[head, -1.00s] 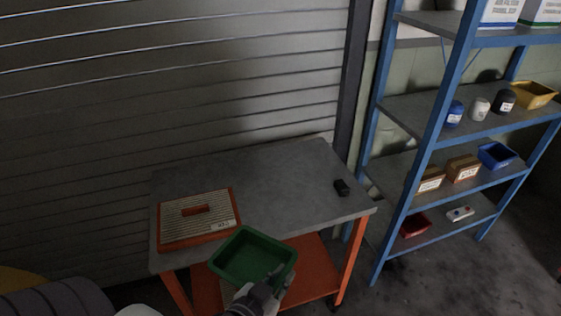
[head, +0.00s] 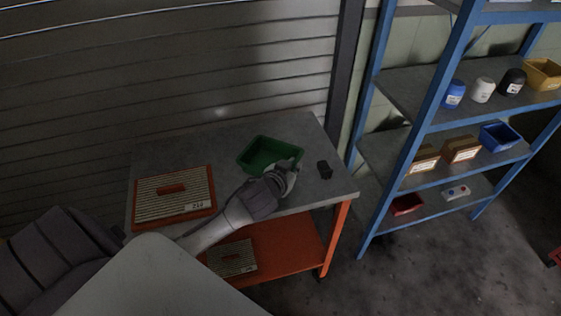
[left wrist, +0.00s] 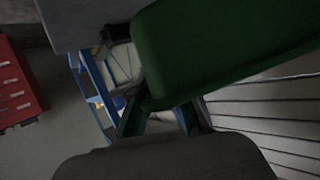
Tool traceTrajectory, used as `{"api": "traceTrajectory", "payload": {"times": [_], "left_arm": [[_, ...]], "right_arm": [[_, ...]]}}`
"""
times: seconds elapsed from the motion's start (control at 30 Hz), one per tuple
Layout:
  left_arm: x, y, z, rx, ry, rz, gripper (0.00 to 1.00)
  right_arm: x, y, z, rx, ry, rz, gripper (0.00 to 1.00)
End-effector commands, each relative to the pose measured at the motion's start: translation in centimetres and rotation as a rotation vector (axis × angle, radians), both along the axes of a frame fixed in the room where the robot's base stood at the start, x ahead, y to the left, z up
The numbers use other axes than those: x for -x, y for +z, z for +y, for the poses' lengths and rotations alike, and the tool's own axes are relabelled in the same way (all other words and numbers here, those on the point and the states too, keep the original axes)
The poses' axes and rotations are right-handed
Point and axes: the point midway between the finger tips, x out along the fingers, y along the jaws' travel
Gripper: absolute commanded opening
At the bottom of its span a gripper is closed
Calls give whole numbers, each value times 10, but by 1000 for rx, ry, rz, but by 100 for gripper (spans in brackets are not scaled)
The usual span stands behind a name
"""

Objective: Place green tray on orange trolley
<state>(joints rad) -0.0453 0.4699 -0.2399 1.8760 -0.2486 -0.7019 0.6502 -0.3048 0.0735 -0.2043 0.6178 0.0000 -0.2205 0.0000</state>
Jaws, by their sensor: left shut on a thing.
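The green tray (head: 265,154) is over the grey top of the orange trolley (head: 300,196), toward its back middle. Whether it touches the top I cannot tell. My left gripper (head: 286,172) is shut on the tray's near right edge. In the left wrist view the tray (left wrist: 215,45) fills the upper right, with my left gripper (left wrist: 158,122) at its rim. The trolley's orange lower shelf (head: 290,250) shows below. My right gripper is not in view.
A blue shelving rack (head: 433,124) stands to the right. A red cabinet (left wrist: 18,85) shows in the left wrist view.

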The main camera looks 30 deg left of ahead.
Motion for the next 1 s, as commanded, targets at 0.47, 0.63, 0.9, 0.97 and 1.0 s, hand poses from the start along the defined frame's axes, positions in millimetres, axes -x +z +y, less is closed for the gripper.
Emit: {"api": "traceTrajectory", "payload": {"times": [0.47,0.63,0.9,0.97,1.0], "left_arm": [[-20,-46,36,2,0,3,0],[-20,-64,36,1,-1,0,0],[-20,-66,35,2,-1,0,18],[-20,-66,35,2,-1,0,28],[-20,-66,35,2,-1,0,35]], "right_arm": [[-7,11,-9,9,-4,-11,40],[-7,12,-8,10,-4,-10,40],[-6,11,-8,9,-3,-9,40],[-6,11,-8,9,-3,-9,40],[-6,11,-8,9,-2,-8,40]]}}
